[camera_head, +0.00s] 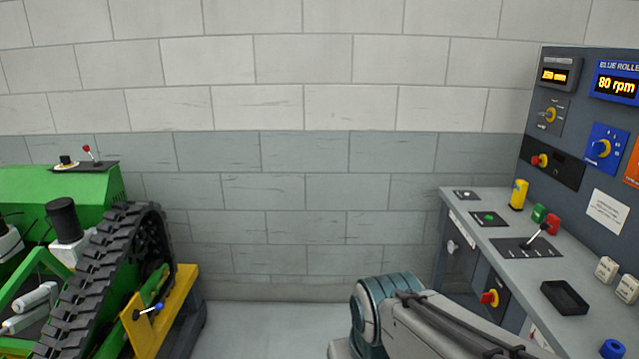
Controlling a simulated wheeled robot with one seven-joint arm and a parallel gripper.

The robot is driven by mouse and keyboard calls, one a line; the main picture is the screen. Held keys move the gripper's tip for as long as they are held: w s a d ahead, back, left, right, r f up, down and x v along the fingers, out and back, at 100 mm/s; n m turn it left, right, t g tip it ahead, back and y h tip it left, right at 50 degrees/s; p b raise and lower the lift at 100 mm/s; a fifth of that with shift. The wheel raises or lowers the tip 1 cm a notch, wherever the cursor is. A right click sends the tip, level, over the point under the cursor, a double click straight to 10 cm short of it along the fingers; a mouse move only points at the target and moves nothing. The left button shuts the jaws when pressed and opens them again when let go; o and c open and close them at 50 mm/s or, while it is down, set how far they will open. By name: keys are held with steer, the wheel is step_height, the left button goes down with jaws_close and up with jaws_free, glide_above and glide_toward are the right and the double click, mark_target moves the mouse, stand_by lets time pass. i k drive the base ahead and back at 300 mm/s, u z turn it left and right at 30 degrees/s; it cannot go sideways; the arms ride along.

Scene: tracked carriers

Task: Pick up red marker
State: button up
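A yellow piece (518,195) stands further back. My gripper is out of view; only a grey and teal part of my arm shows at the bottom centre-right.
A console panel (607,210) with dials and displays rises behind the console top. A black tray (565,297), two white labelled blocks and a blue knob (612,349) are nearer. A green tracked machine (75,190) stands left. Clear floor (255,320) lies between.

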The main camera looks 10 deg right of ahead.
mark_target(554, 222)
steer(key=z, duration=0.05)
steer(key=i, duration=1.55)
steer(key=z, duration=0.85)
steer(key=i, duration=1.05)
steer(key=z, duration=1.75)
steer(key=i, duration=0.7)
steer(key=z, duration=0.4)
